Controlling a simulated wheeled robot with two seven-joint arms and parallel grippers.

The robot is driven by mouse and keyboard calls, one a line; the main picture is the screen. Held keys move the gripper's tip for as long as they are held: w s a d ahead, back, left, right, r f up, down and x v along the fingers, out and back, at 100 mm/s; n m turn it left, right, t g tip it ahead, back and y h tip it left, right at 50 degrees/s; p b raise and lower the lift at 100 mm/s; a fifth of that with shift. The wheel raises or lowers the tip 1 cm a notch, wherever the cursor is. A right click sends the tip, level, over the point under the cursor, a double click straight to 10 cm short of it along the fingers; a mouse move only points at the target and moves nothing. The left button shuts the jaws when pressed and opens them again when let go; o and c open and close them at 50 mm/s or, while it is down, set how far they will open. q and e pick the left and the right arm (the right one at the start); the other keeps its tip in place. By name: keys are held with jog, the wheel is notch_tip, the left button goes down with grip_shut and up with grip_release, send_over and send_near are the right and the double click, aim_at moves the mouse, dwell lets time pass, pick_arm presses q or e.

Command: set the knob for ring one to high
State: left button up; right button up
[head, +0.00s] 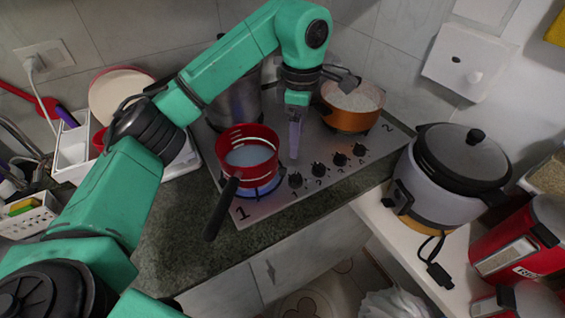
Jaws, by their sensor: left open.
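The steel hob (310,195) has a row of black knobs along its front edge, numbered from 1. Knob 1 (295,180) is the leftmost, and knob 2 (319,169) is to its right. The pointer settings are too small to read. A red pot (248,150) with a black handle stands on ring one, by the printed 1, with blue flame (262,190) under it. My left gripper (294,152) points down over the hob, behind knob 1 and right of the red pot. It is open and apart from the knob. My right gripper is not in view.
The pot's handle (222,210) sticks out over the front edge, left of knob 1. A copper pot (352,108) with white contents stands at the back right, and a grey pot (238,100) behind the red one. A rice cooker (455,165) stands on the right counter.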

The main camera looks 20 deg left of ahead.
pick_arm(q)
send_near(295, 175)
notch_tip(295, 175, down, 8)
jog(key=shift+s+p, duration=0.15)
jog(key=shift+p, duration=1.05)
jog(key=shift+d+f, duration=0.2)
jog(key=shift+f, duration=0.2)
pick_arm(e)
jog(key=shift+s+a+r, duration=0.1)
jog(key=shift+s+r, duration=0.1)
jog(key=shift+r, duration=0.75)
pick_arm(q)
jog(key=shift+c, duration=0.3)
jog(key=shift+a, duration=0.1)
grip_shut()
jog(key=shift+f+m+b, duration=0.15)
jog(key=shift+m+b, duration=0.45)
jog(key=shift+b, duration=0.3)
jog(key=shift+r, duration=0.2)
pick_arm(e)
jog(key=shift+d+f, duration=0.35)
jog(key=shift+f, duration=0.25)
pick_arm(q)
jog(key=shift+o, duration=0.3)
grip_release()
